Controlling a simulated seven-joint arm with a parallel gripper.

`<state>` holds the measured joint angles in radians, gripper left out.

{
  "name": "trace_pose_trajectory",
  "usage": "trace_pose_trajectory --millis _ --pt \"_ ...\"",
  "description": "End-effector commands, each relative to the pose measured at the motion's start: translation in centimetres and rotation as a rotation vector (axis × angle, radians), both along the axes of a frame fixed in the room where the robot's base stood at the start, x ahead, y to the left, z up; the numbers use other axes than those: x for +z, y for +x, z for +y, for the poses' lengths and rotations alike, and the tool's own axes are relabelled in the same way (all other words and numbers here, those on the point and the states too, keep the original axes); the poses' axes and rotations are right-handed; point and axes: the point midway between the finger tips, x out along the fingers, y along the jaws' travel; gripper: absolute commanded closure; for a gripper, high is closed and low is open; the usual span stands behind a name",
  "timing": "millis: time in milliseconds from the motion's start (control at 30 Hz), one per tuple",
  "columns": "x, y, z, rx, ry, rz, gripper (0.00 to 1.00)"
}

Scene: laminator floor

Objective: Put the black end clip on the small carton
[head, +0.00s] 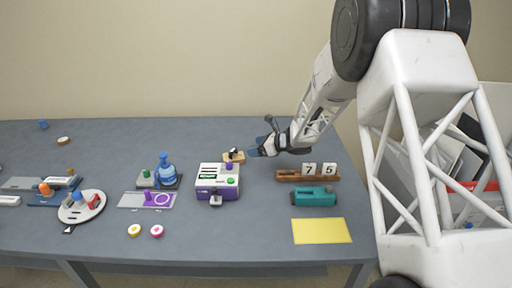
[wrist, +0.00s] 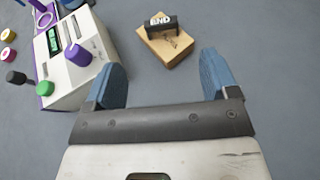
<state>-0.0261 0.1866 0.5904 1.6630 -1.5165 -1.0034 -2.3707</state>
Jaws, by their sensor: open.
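The small carton (wrist: 172,48) is a tan box lying on the grey table, ahead of my gripper in the wrist view. The black end clip (wrist: 162,28), with a white END label, sits on the far part of the carton's top and looks upright. In the head view the carton (head: 239,157) and the clip (head: 235,150) are small, behind the purple-and-white machine. My gripper (wrist: 161,62) is open and empty, its blue fingers apart on the near side of the carton. In the head view my gripper (head: 260,147) is just right of the carton.
The purple-and-white machine (wrist: 66,70) with knobs stands close to my left finger. To the right in the head view are a wooden block with 7 and 5 tiles (head: 296,176), a teal device (head: 313,197) and a yellow sheet (head: 321,231). The table behind the carton is clear.

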Motion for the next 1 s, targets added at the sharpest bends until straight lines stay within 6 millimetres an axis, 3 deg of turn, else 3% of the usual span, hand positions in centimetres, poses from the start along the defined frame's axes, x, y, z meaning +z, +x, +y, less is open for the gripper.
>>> trace_pose_trajectory --millis 633,767,1000 --pt "0.8 0.1 -0.2 -0.034 0.004 0.015 0.20" --pt "2.4 0.1 -0.9 -0.123 0.018 0.057 0.20" --pt "7.8 -0.6 -3.7 -0.451 0.105 0.219 0.20"
